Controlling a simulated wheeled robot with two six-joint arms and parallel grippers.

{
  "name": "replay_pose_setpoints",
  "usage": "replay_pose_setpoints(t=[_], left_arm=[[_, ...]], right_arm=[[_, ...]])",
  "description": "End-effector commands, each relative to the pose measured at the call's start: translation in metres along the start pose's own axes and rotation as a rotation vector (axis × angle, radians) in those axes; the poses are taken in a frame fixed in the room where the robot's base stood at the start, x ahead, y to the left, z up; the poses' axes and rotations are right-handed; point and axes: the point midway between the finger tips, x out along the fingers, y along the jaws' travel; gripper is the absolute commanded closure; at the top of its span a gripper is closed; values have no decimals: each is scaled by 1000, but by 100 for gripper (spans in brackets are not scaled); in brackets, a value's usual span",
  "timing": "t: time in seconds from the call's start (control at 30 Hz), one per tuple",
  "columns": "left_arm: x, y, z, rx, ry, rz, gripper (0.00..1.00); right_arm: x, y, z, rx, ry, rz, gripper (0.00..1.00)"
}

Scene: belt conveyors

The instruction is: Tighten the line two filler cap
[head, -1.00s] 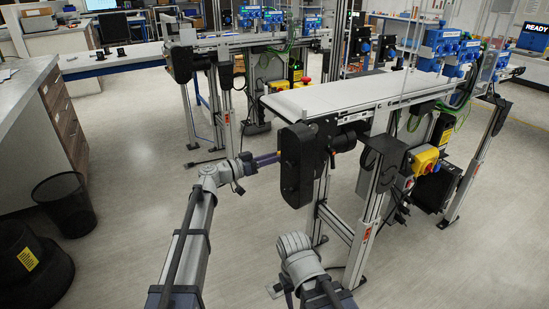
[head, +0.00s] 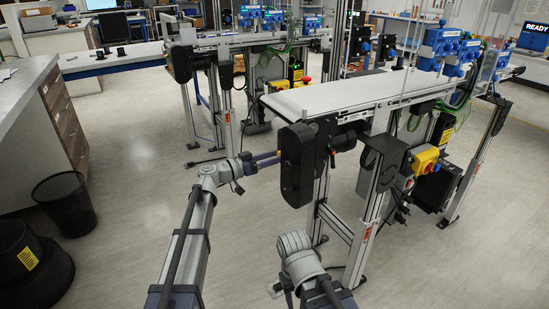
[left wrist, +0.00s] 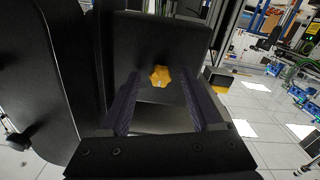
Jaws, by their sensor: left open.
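The filler cap is a small yellow lobed knob. In the left wrist view the filler cap (left wrist: 160,76) sits against a dark flat face, between and beyond my two fingers. My left gripper (left wrist: 158,100) is open, with its dark purple ribbed fingers on either side of the cap in the picture and gaps on both sides. I cannot tell how far the fingertips are from the cap. In the head view my left gripper (head: 279,158) points at the black drive housing (head: 298,165) at the near conveyor's end. My right arm shows at the bottom, but its gripper is not visible.
The near conveyor (head: 340,93) stands on aluminium legs, with a yellow switch box (head: 425,160) below it. A second conveyor (head: 225,42) stands behind. A black bin (head: 65,205) is on the left. The floor between bin and conveyor is clear.

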Motion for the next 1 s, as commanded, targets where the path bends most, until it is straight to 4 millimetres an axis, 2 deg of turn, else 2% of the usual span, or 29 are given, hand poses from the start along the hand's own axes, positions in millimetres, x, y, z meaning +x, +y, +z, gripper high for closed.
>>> replay_pose_setpoints(t=[0.3, 0.5, 0.67, 1.0], left_arm=[[-48, 1, 0, 0, 1, -3, 36], [-70, 1, 0, 0, 0, -1, 36], [-77, 0, 0, 0, 0, -1, 36], [-77, 4, 5, -10, -19, 1, 36]], right_arm=[[0, 0, 0, 0, 0, 0, 50], [0, 0, 0, 0, 0, 0, 50], [0, 0, 0, 0, 0, 0, 50], [0, 0, 0, 0, 0, 0, 50]])
